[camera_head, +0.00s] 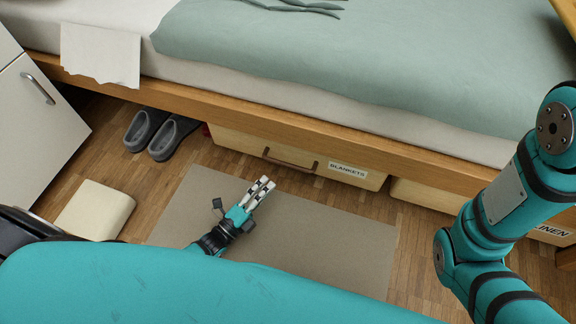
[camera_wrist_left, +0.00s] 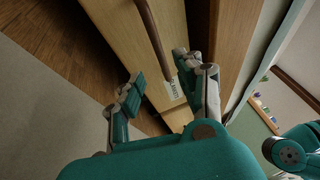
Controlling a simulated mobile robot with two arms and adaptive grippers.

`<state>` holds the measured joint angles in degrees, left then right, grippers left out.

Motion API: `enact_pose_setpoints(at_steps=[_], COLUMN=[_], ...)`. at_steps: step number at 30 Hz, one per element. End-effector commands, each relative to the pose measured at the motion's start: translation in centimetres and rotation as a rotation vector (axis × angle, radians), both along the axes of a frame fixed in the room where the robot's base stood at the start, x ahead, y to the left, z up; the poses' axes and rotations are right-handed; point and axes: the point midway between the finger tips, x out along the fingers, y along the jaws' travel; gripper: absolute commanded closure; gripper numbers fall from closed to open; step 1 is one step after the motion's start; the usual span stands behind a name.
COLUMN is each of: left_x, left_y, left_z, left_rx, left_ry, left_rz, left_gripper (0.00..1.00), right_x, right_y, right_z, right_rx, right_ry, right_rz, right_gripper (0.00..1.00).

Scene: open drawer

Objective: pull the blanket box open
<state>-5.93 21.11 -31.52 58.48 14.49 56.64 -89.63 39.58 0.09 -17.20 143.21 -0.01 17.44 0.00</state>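The blanket box (camera_head: 232,142) is a pale wooden drawer under the bed, with a white BLANKETS label (camera_head: 348,170) and a brown bar handle (camera_head: 290,164) on its front. Its front sits beneath the bed's side rail. My left gripper (camera_head: 264,184) is above the mat, just in front of and below the handle's left part. In the left wrist view its fingers (camera_wrist_left: 158,74) are apart with nothing held, and the handle (camera_wrist_left: 152,38) runs ahead of them. The label (camera_wrist_left: 174,88) shows between the fingers. My right gripper is not in view.
A flat mat (camera_head: 340,240) covers the floor before the box. Grey clogs (camera_head: 170,138) and a cream cushion (camera_head: 95,211) lie left, near a white cabinet (camera_head: 35,120). A LINEN box (camera_head: 550,232) is at right, partly behind my right arm. The bed rail (camera_head: 400,155) overhangs.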

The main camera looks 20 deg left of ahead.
Motion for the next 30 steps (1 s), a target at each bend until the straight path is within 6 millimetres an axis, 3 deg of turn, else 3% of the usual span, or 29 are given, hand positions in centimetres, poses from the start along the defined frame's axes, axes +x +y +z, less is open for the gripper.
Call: enact_pose_setpoints(at_steps=[6,12,18,26,30], left_x=[4.3,7.1,8.2,8.3,8.3], left_y=[-2.0,-3.3,-3.8,-3.9,-3.9], left_z=[0.6,1.2,1.6,1.7,1.7], left_rx=[-0.002,-0.001,-0.002,-0.001,-0.001], left_ry=[-0.003,-0.003,-0.001,0.0,0.0], left_rz=[-0.001,0.0,-0.001,0.0,0.0], left_gripper=[0.64,0.64,0.64,0.64,0.81], right_x=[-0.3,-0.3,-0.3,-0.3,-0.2], right_y=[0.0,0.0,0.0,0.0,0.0], right_z=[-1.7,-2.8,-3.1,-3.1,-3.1], right_rx=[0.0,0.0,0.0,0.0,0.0], right_ry=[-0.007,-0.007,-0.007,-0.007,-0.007], right_rz=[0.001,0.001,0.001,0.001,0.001], right_gripper=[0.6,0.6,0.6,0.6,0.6])
